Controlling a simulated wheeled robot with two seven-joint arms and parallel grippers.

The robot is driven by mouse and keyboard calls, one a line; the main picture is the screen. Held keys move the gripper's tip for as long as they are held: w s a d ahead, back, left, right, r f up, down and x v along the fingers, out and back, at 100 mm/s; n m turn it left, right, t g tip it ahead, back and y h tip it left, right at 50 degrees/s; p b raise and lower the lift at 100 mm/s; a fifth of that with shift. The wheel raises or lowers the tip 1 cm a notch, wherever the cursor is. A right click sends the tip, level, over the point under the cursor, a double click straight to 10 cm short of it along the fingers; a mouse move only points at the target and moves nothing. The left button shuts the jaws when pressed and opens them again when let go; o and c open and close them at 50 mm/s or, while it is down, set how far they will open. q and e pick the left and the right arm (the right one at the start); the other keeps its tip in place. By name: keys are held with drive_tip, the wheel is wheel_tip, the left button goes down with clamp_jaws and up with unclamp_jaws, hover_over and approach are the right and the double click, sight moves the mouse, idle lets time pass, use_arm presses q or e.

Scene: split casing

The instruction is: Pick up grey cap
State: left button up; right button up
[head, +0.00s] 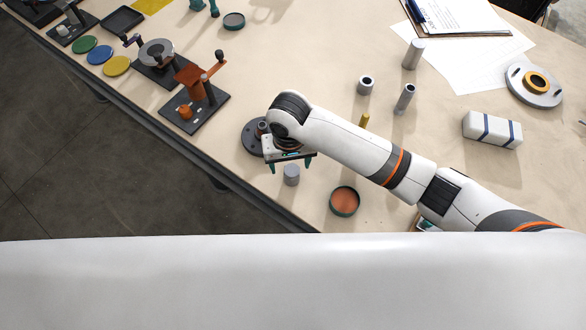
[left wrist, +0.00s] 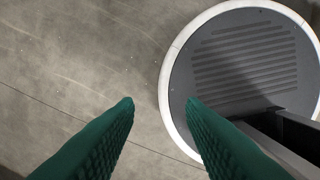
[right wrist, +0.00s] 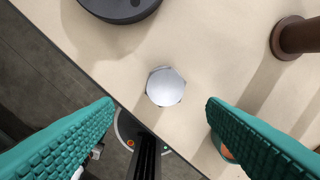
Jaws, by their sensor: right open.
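The grey cap (head: 291,178) is a small pale-grey cylinder upright on the table near its front edge. In the right wrist view its light, many-sided top (right wrist: 165,87) lies between and just beyond the fingertips. My right gripper (head: 291,164) is open, with its teal fingers (right wrist: 160,102) apart on either side of the cap in that view. Nothing is between the fingers, and I cannot tell how far above the cap they are. My left gripper (left wrist: 160,102) is open and empty, over the floor and not visible in the head view.
A dark round base (head: 252,140) stands just beyond the cap. A teal-rimmed dish (head: 344,214) with an orange inside is to its right. A brown cylinder (right wrist: 300,35) shows in the right wrist view. The table edge is close to the cap.

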sight(292, 170)
wheel_tip(292, 170, down, 2)
drive_tip(key=shift+w+d+f, duration=0.15)
drive_tip(key=shift+f, duration=0.05)
drive_tip(key=shift+w+d+f, duration=0.1)
drive_tip(key=shift+f, duration=0.2)
drive_tip(key=f+p, duration=0.1)
drive_tip(key=f, duration=0.3)
drive_tip(key=shift+w, duration=0.2)
drive_tip(key=shift+f, duration=0.55)
use_arm(q)
drive_tip(key=shift+w+d+r, duration=0.1)
drive_tip(key=shift+d+r, duration=0.15)
drive_tip(key=shift+r, duration=0.55)
use_arm(e)
drive_tip(key=c, duration=1.3)
drive_tip(key=shift+o, duration=0.2)
